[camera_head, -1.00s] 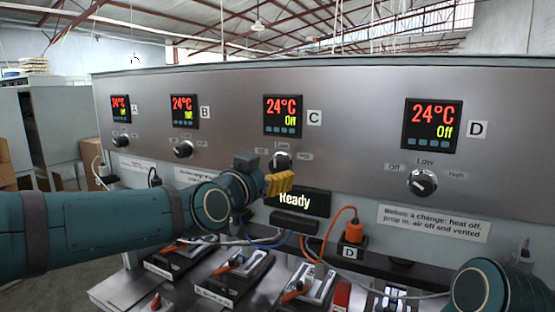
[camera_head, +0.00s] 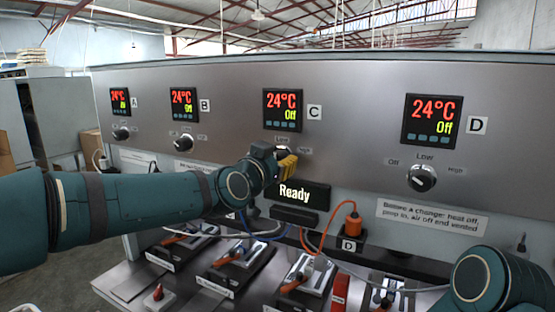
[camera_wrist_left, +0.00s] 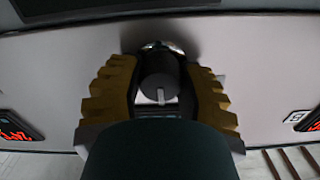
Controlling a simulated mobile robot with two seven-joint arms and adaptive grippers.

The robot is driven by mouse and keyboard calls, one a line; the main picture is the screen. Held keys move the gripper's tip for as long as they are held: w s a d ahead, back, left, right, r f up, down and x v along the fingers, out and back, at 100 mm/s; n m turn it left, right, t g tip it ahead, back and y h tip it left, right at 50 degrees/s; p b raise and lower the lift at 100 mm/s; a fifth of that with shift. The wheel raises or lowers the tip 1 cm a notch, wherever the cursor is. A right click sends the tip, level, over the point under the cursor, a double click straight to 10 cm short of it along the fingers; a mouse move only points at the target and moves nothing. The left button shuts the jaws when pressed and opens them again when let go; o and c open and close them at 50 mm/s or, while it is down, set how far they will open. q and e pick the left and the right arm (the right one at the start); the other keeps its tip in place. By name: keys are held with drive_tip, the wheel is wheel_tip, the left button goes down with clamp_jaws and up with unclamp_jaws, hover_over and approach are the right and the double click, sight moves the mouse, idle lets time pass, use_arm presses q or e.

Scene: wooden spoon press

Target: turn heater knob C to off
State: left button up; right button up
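Heater C's display (camera_head: 283,111) reads 24°C with "Off" below it, beside the letter C. In the head view knob C is mostly hidden behind my left gripper (camera_head: 284,165), which is up at the panel just below that display. In the left wrist view the dark round knob C (camera_wrist_left: 158,82) sits between the two yellow ridged fingers of my left gripper (camera_wrist_left: 162,88). The fingers are apart, one on each side of the knob, with narrow gaps showing. A light mark on the knob points down in this view. My right gripper is out of view.
Knob A (camera_head: 121,134), knob B (camera_head: 183,142) and knob D (camera_head: 422,178) are on the same panel. The "Ready" screen (camera_head: 301,194) is just below my left gripper. An orange plug and cable (camera_head: 352,222) stand lower right of it.

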use_arm(q)
drive_tip(key=shift+n+b, duration=1.15)
drive_tip(key=shift+n, duration=0.45)
drive_tip(key=shift+n+b, duration=0.5)
drive_tip(key=shift+n, duration=0.4)
drive_tip(key=n+b, duration=0.1)
drive_tip(key=n, duration=0.2)
drive_tip(key=shift+a, duration=0.1)
drive_tip(key=shift+r+n+b, duration=0.1)
drive_tip(key=shift+n+b, duration=0.6)
drive_tip(key=shift+n, duration=1.2)
drive_tip(key=o, duration=1.2)
drive_tip(key=shift+w, duration=0.1)
